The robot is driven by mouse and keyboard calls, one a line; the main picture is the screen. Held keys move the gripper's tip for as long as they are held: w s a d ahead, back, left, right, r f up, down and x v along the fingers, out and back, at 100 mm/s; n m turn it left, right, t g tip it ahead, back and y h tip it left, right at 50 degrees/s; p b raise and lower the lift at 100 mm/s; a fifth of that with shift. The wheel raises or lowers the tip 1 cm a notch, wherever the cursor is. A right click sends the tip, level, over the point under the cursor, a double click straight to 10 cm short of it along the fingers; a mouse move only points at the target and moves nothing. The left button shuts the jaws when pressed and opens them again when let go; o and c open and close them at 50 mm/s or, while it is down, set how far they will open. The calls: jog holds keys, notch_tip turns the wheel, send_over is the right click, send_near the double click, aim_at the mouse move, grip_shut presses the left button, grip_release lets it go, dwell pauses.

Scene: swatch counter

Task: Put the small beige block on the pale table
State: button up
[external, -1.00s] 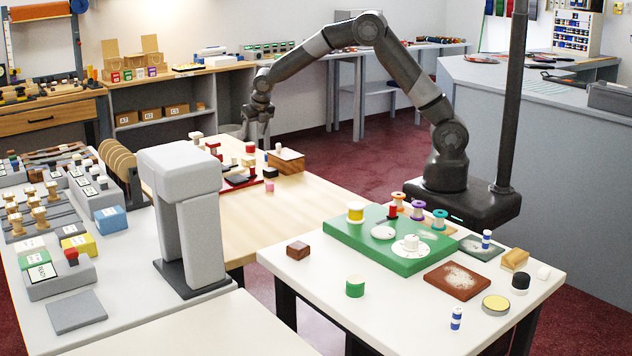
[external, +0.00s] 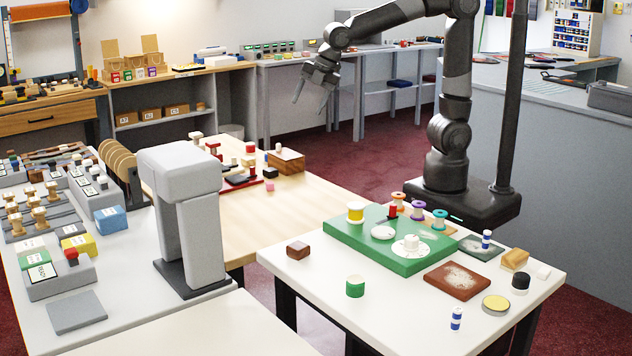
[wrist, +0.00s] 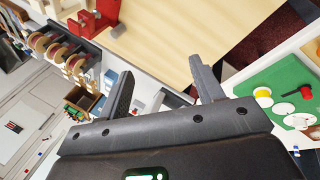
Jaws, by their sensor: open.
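My gripper (external: 310,104) is open and empty, high in the air beyond the far right side of the light wood table (external: 245,215). In the wrist view its two fingers (wrist: 162,68) are spread, with only tabletop and background between them. I cannot tell for certain which block is the beige one. My gripper is far from both.
A green board (external: 380,252) with spools and discs covers much of the white table. A brown block (external: 298,249), a green cylinder (external: 355,286) and a reddish-brown plate (external: 457,280) stand around it. A grey upright stand (external: 200,225) rises left of the wood table, whose front part is clear.

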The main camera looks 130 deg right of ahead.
jog(key=s+a+m+t+y, duration=0.1)
jog(key=s+a+m, duration=0.3)
jog(key=s+a, duration=0.4)
jog(key=s+a+m+t+y, duration=0.1)
jog(key=s+a+m, duration=0.3)
jog(key=s+a, duration=0.4)
jog(key=a, duration=0.5)
jog(key=shift+s+a+f+y, duration=0.2)
jog(key=shift+y, duration=0.2)
